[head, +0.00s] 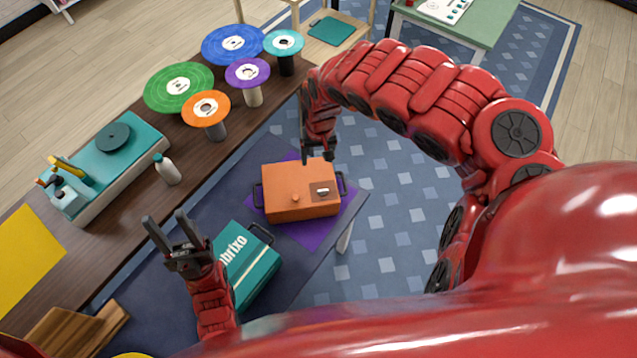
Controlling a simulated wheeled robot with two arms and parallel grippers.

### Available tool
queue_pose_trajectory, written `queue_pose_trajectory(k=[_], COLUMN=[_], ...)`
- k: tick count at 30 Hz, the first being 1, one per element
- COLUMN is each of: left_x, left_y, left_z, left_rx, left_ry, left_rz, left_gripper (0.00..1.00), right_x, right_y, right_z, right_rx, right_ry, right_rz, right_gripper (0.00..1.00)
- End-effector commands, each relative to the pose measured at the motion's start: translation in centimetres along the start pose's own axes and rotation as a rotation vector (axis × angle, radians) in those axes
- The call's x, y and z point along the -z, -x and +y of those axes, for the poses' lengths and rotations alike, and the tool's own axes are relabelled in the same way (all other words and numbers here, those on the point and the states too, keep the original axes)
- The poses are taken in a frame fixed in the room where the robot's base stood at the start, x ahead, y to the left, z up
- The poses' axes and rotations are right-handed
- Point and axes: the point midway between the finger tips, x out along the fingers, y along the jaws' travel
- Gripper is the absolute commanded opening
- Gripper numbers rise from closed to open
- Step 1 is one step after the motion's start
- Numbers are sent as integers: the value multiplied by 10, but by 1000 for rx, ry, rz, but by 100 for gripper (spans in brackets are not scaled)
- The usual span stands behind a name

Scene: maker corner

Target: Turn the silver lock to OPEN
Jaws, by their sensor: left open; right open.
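An orange case (283,192) with dark side handles lies on a purple mat (312,236). A small silver lock (322,191) sits on a brown plate at the right of its top; its markings are too small to read. A small orange knob (295,198) is left of the lock. My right gripper (319,157) is open and empty, pointing down near the case's far edge, beyond the lock and apart from it. My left gripper (166,220) is open and empty, left of a teal case (247,265) with white lettering and away from the orange case.
Several coloured discs on stands, including a green disc (179,88), fill the back of the brown bench (135,195). A white bottle (167,169) and a teal machine (112,160) stand at left. Open blue carpet (385,215) lies right of the orange case.

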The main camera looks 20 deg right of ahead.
Motion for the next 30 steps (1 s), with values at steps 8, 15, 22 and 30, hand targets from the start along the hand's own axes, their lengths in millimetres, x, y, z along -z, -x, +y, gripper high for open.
queue_pose_trajectory(k=[8, 15, 22, 30], left_x=[-4, -11, -16, -16], left_y=[22, 63, 96, 97], left_z=[1, 3, 5, 5], left_rx=[0, 0, 0, 0], left_ry=[0, 0, 0, 0], left_rz=[0, 0, 0, 0], left_gripper=[47, 47, 47, 47], right_x=[-12, -14, -15, -16], right_y=[-20, -75, -127, -160], right_z=[19, 19, 19, 21], right_rx=[-41, -32, -30, -34], right_ry=[-13, -12, -12, -11], right_rz=[-37, -36, -35, -34], right_gripper=[78, 78, 78, 78])
